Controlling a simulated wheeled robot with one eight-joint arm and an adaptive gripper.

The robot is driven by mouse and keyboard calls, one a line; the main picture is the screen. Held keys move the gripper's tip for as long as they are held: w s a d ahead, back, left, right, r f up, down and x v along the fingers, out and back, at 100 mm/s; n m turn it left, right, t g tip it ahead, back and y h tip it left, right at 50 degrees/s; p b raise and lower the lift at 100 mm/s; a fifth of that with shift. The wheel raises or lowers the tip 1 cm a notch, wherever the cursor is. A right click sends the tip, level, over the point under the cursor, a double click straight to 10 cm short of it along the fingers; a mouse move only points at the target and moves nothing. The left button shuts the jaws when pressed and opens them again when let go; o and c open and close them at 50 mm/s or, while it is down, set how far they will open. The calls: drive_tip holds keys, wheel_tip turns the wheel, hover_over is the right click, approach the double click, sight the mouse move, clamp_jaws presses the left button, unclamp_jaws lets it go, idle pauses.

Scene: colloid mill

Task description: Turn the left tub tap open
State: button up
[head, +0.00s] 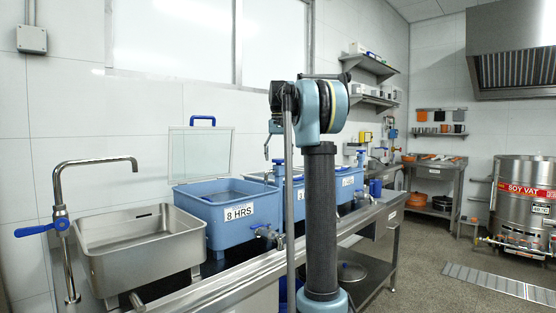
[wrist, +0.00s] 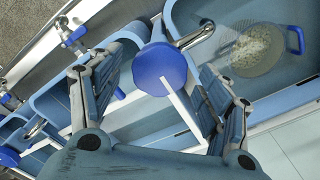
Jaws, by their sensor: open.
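The left blue tub (head: 215,228), marked 8 HRS, stands beside the steel sink. A small metal tap (head: 266,233) sticks out low on its right end. In the wrist view, a round blue tap knob (wrist: 160,68) with a metal spout (wrist: 195,36) shows between the fingers of my gripper (wrist: 160,60). The fingers are apart, one on each side of the knob in the picture. I cannot tell whether they touch it or which tub it serves.
A steel sink (head: 140,243) has a tall tap with a blue lever (head: 42,228) at left. More blue tubs (head: 346,181) stand along the bench. In the wrist view a blue-handled strainer (wrist: 258,48) lies in a tub. The floor at right is open before the soy vat (head: 522,205).

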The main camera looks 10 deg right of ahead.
wheel_tip(320, 180, up, 12)
drive_tip(key=shift+f, duration=0.15)
idle(0.4)
idle(0.4)
drive_tip(key=s+f+n+t, duration=0.1)
drive_tip(key=s+f, duration=1.8)
drive_tip(key=s, duration=0.3)
drive_tip(key=s+f, duration=1)
drive_tip(key=f, duration=0.6)
drive_tip(key=s+f+t, duration=0.1)
drive_tip(key=s+f, duration=1)
drive_tip(key=f, duration=0.5)
drive_tip(key=shift+s+a+n, duration=0.25)
drive_tip(key=shift+a+n, duration=0.05)
drive_tip(key=shift+n, duration=0.1)
drive_tip(key=shift+w+f, duration=0.15)
drive_tip(key=shift+w, duration=0.3)
